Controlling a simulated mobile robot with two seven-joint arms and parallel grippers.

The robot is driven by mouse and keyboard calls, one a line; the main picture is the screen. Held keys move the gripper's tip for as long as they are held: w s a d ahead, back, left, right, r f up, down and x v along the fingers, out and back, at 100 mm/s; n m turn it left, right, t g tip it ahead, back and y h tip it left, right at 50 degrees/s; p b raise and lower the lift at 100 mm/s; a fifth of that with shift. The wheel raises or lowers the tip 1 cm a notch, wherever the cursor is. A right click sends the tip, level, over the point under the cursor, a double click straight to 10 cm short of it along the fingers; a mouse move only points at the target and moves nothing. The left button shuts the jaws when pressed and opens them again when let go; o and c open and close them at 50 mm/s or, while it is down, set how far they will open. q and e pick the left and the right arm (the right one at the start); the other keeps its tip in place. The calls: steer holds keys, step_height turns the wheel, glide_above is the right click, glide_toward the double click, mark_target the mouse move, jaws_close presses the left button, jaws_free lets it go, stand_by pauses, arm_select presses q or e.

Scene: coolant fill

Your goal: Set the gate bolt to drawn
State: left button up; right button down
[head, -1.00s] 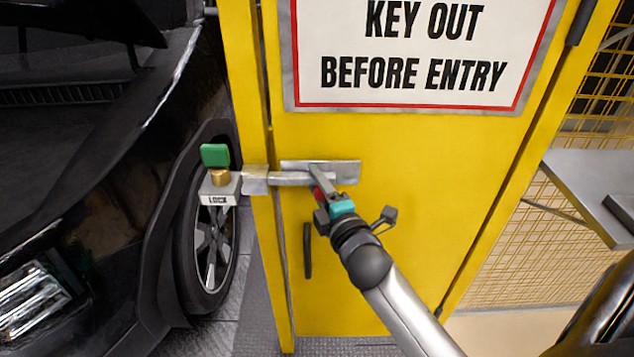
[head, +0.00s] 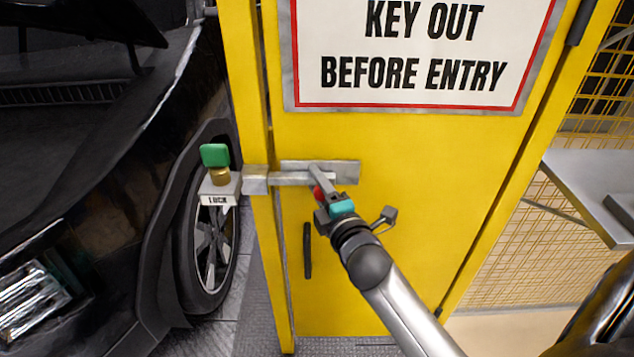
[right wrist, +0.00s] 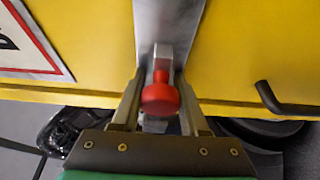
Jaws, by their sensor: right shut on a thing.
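The gate bolt (head: 291,178) is a grey metal bar lying level on a plate on the yellow gate (head: 400,145). Its left end reaches the metal keeper (head: 255,179) on the gate post, beside the lock box (head: 220,187) with a green-headed key. My right gripper (head: 320,190) is at the bolt's right part, shut on the red bolt knob. In the right wrist view the red knob (right wrist: 160,95) sits between the two fingers, with the bolt bar behind it. The gripper hides part of the bolt in the head view. My left gripper is not in view.
A black door handle (head: 307,250) stands below the bolt. A dark car (head: 100,180) is close on the left. A grey shelf (head: 600,190) and yellow mesh are on the right. A warning sign (head: 425,50) is above.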

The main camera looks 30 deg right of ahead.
steer(key=shift+d, duration=0.1)
steer(key=s+d, duration=0.1)
steer(key=s+d+p, duration=0.1)
steer(key=d, duration=0.1)
steer(key=d+p, duration=0.1)
steer(key=shift+s+d, duration=0.25)
steer(key=shift+s, duration=0.15)
steer(key=shift+c, duration=2.2)
jaws_free()
steer(key=shift+s+a, duration=0.1)
steer(key=shift+s, duration=0.35)
steer(key=s+a, duration=0.2)
steer(key=s, duration=1.2)
steer(key=shift+a, duration=0.1)
